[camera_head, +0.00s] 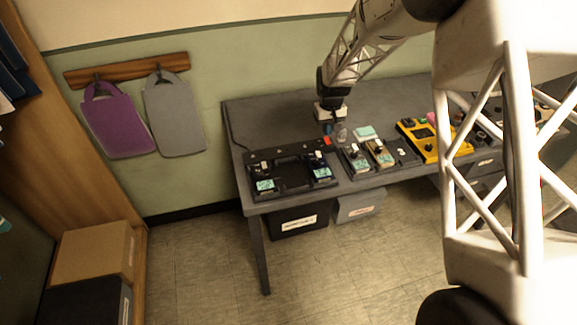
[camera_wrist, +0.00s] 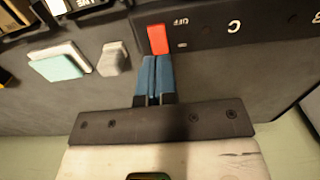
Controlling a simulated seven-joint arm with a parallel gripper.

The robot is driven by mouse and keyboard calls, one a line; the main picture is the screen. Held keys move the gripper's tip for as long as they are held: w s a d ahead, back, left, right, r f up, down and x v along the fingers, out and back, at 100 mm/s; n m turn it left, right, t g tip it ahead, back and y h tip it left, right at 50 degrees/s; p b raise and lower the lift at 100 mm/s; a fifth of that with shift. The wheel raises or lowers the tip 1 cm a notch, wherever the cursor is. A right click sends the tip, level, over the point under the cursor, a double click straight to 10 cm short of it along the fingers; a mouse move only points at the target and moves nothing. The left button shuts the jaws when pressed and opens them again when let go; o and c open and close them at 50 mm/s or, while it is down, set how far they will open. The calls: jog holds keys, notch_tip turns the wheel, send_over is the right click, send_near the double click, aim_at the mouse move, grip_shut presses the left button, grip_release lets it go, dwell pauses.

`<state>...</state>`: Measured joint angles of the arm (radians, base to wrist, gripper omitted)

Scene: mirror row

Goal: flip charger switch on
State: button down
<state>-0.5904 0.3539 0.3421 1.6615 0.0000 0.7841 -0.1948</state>
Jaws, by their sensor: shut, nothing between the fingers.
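The charger is a black dock (camera_head: 290,172) at the left end of the grey table, with handheld units in it. Its red switch (camera_wrist: 158,40) sits on the black panel in the wrist view, beside the printed word OFF and a large letter C. A second, smaller label near the switch is too small to read. The switch also shows as a red spot in the head view (camera_head: 327,141). My gripper (camera_wrist: 156,60) is shut and empty, its blue fingers together with tips right at the switch's near edge. I cannot tell whether they touch.
A pale teal block (camera_wrist: 58,66) and a grey knob-like piece (camera_wrist: 113,58) lie beside my fingers. Handheld units (camera_head: 379,152) and a yellow device (camera_head: 424,140) stand further right on the grey table (camera_head: 265,112). The tabletop behind the charger is mostly clear.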

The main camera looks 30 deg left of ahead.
jog(key=shift+f, duration=1.25)
dwell(1.2)
jog(key=shift+r, duration=0.1)
jog(key=shift+r, duration=3.4)
jog(key=shift+r, duration=0.1)
